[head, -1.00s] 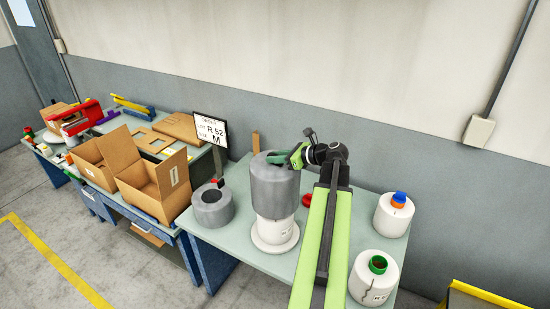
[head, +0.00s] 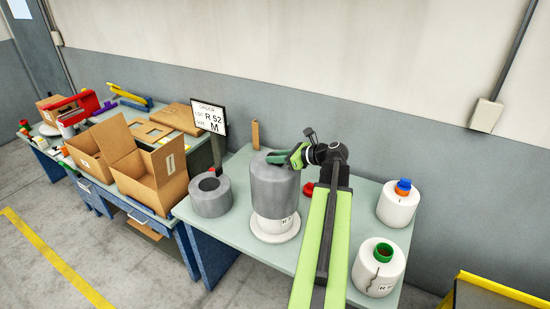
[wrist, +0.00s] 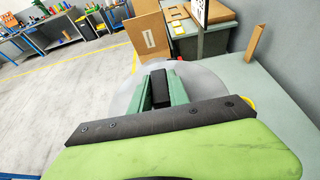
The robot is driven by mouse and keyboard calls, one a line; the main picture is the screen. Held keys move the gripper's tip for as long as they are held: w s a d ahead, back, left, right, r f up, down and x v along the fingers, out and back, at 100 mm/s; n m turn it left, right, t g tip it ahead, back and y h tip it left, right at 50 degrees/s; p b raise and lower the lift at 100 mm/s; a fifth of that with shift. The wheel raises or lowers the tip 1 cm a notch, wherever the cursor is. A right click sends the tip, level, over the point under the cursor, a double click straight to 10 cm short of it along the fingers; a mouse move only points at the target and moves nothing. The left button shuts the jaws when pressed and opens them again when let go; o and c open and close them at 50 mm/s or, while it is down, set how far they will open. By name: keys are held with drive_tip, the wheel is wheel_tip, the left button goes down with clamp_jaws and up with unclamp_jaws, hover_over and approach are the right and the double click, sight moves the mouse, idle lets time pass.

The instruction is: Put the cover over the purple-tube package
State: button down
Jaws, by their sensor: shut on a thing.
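The grey cylindrical cover (head: 274,188) stands upright around the upper part of a white package (head: 273,228). The package's lower part, with a label, shows below the cover's edge. It stands on a white round base (head: 261,238). The tube of this package is hidden, so its colour cannot be seen. My gripper (head: 284,158) is at the cover's top, shut on the cover. In the wrist view my gripper (wrist: 160,90) has its green fingers around a black block above the pale grey cover top (wrist: 203,84).
A grey hollow cylinder (head: 211,204) stands close on the left. White packages with an orange-and-blue tube (head: 397,208) and a green tube (head: 376,274) stand on the right. A red object (head: 308,188) lies behind. A sign (head: 210,118) and open cartons (head: 163,193) are further left.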

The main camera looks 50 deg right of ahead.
wheel_tip(320, 180, down, 11)
drive_tip(key=b, duration=1)
drive_tip(key=shift+b, duration=0.3)
drive_tip(key=shift+f+b, duration=0.35)
drive_tip(key=shift+f, duration=0.1)
drive_tip(key=c, duration=1.2)
unclamp_jaws()
drive_tip(key=shift+o, duration=0.2)
drive_tip(key=shift+r, duration=0.1)
drive_tip(key=p+v, duration=0.6)
drive_tip(key=v, duration=1.1)
drive_tip(key=shift+s+p, duration=0.3)
drive_tip(key=shift+p, duration=0.1)
